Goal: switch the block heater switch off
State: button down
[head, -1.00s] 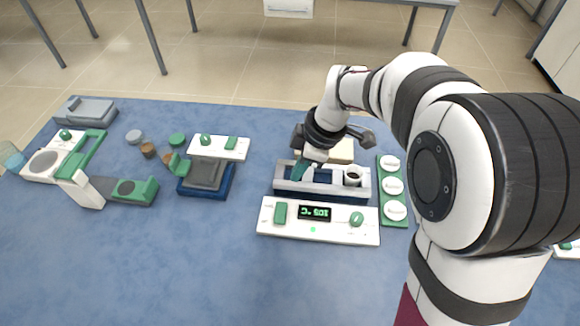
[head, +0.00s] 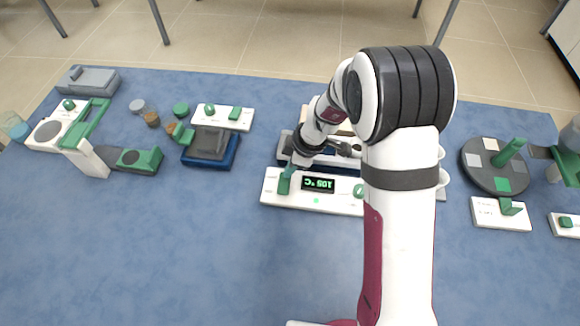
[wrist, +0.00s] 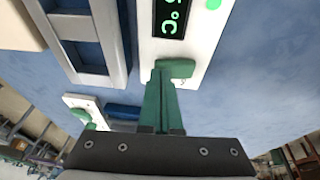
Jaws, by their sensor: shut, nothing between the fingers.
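The block heater has a white front panel (head: 330,204) with a lit display (head: 318,184) reading 105 °C and a lit green spot below it. Its green rocker switch (head: 283,185) is at the left end of the panel. My gripper (head: 290,170) is shut and empty, with its green fingertips at the upper edge of the switch. In the wrist view, my gripper's fingers (wrist: 160,100) reach the green switch (wrist: 176,68) and appear to touch it; they partly hide it. My arm hides the right part of the heater.
The heater's grey block (head: 283,147) lies just behind the panel. A small device with a blue base (head: 211,161) and a microscope-like green and white device (head: 85,160) stand left. A dark round carousel (head: 480,178) stands right. The blue bench in front is clear.

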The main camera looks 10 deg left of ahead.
jog(key=shift+w+f+g, duration=0.35)
jog(key=shift+f+g, duration=0.2)
jog(key=shift+g, duration=0.05)
jog(key=shift+w+f+g, duration=0.25)
jog(key=shift+w+g, duration=0.05)
jog(key=shift+g, duration=0.4)
jog(key=shift+w+f, duration=0.15)
jog(key=shift+f, duration=0.15)
jog(key=w+a+v, duration=0.1)
jog(key=w+v, duration=0.1)
jog(key=v, duration=1.2)
jog(key=shift+w+r, duration=0.2)
jog(key=shift+r, duration=0.05)
